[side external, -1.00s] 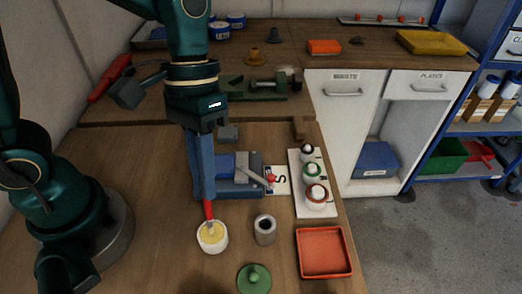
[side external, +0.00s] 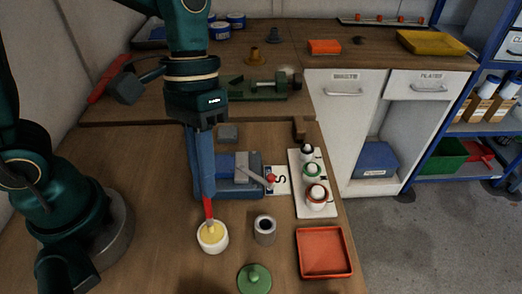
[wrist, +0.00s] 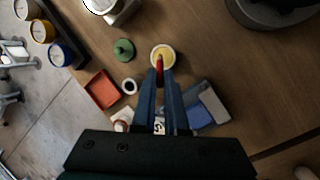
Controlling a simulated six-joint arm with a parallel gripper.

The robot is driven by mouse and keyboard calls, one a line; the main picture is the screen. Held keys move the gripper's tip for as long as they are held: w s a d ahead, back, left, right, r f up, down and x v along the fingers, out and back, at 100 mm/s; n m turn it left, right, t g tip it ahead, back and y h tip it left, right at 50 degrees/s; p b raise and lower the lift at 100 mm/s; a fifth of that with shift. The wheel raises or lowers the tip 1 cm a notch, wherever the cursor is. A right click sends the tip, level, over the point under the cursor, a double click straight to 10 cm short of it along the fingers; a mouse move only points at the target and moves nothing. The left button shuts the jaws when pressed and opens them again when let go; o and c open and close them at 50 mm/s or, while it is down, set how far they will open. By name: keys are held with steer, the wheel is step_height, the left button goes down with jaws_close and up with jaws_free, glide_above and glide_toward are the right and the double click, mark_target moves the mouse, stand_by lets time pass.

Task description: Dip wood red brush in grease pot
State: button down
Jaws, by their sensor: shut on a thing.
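The red brush (side external: 207,208) is held upright in my gripper (side external: 206,192), whose long blue fingers are shut on its handle. The brush's lower end is in the opening of the white pot of yellow grease (side external: 212,237); how deep it sits is hard to tell. In the wrist view the red handle (wrist: 160,68) shows between the fingertips (wrist: 159,77), over the yellow grease in the pot (wrist: 163,56). The green knobbed lid (side external: 254,279) lies on the bench, apart from the pot.
A grey cylinder (side external: 265,229) stands close right of the pot. An orange tray (side external: 324,252) lies farther right. A blue-grey vise-like fixture (side external: 240,177) is behind, beside a white board (side external: 300,190) with several small containers. Bare wood lies left of the pot.

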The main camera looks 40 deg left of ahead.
steer(key=shift+r, duration=3.05)
steer(key=shift+s+r+m, duration=0.1)
steer(key=shift+m, duration=0.2)
steer(key=w+a+n, duration=0.1)
steer(key=w+a, duration=0.7)
steer(key=a, duration=0.5)
steer(key=shift+w+a+r, duration=0.2)
steer(key=shift+a, duration=0.2)
